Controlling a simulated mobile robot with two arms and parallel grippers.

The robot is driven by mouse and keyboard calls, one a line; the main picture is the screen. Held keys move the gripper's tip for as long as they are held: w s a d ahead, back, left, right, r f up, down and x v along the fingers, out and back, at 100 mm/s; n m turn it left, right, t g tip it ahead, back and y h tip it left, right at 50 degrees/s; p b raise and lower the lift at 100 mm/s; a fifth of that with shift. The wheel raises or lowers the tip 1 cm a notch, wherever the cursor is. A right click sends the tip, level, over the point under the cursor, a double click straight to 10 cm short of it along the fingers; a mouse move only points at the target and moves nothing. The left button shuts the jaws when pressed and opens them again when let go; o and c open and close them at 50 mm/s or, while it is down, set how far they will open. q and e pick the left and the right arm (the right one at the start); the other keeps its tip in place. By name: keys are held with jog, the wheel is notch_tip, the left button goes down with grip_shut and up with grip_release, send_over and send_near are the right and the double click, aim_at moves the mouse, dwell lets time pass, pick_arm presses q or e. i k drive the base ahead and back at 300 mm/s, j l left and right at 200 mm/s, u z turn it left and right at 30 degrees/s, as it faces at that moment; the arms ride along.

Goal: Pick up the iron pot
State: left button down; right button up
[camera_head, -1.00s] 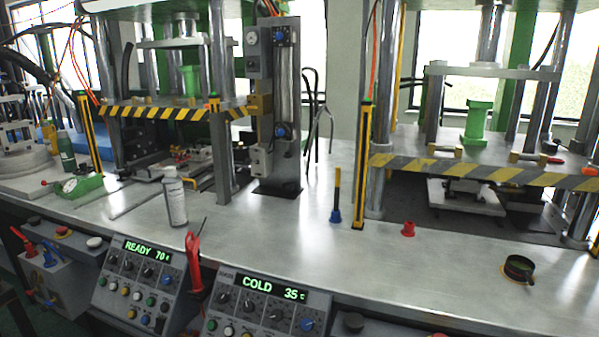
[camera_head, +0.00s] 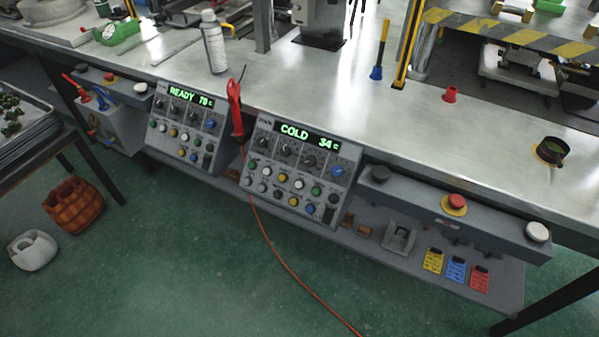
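A small round black pot (camera_head: 552,151), which looks like the iron pot, stands on the metal workbench (camera_head: 480,130) near its right end. It has a short dark handle on its right side and some yellowish colour inside. Neither of my grippers is in view, and nothing touches the pot.
A red cap-like piece (camera_head: 450,94), a blue-based rod (camera_head: 377,72) and a spray can (camera_head: 214,42) stand on the bench. Control panels (camera_head: 300,165) and a button box (camera_head: 455,205) line its front. A woven basket (camera_head: 74,205) sits on the green floor, otherwise largely clear in front.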

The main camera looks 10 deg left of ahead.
aim_at(554, 156)
jog(key=z, duration=1.3)
